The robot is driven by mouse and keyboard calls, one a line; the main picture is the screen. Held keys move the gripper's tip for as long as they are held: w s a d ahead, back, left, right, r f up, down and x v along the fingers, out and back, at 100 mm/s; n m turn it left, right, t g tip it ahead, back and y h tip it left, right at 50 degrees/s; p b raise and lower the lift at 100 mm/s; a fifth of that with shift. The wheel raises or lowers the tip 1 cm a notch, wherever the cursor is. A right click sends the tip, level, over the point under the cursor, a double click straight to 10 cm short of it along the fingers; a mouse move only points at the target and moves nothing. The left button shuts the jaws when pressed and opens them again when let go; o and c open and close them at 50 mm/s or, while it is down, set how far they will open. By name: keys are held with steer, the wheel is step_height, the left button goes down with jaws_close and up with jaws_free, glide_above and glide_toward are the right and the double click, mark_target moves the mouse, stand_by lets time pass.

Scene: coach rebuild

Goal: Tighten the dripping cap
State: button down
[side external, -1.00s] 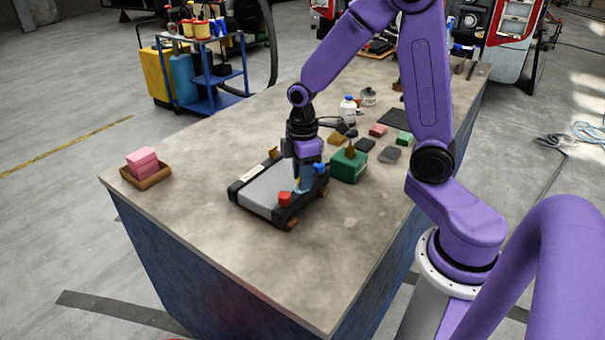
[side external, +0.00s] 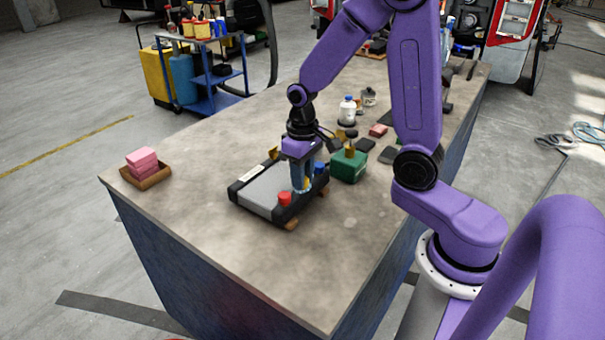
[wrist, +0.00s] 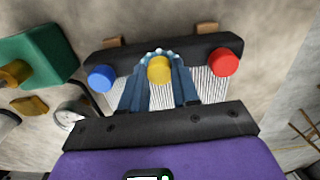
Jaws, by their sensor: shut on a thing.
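A flat radiator (side external: 262,188) with a black frame and grey finned core lies on the bench. Along its end tank are a red cap (side external: 285,198), a blue cap (side external: 319,168) and, between them, a yellow cap (wrist: 159,69). Pale blue beads, like drops, ring the far side of the yellow cap in the wrist view. My gripper (wrist: 160,72) points down, its two blue fingers closed on either side of the yellow cap. The red cap (wrist: 226,62) and blue cap (wrist: 101,78) stand clear of the fingers.
A green container (side external: 348,166) stands close beside the radiator's blue-cap end. A wooden tray (side external: 153,178) with pink blocks sits at the left edge. The bench front is clear.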

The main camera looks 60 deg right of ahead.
steer(key=shift+m, duration=1.6)
steer(key=shift+w, duration=0.1)
steer(key=c, duration=0.8)
jaws_free()
steer(key=shift+r, duration=0.1)
step_height(320, 180, up, 17)
steer(key=shift+r, duration=0.15)
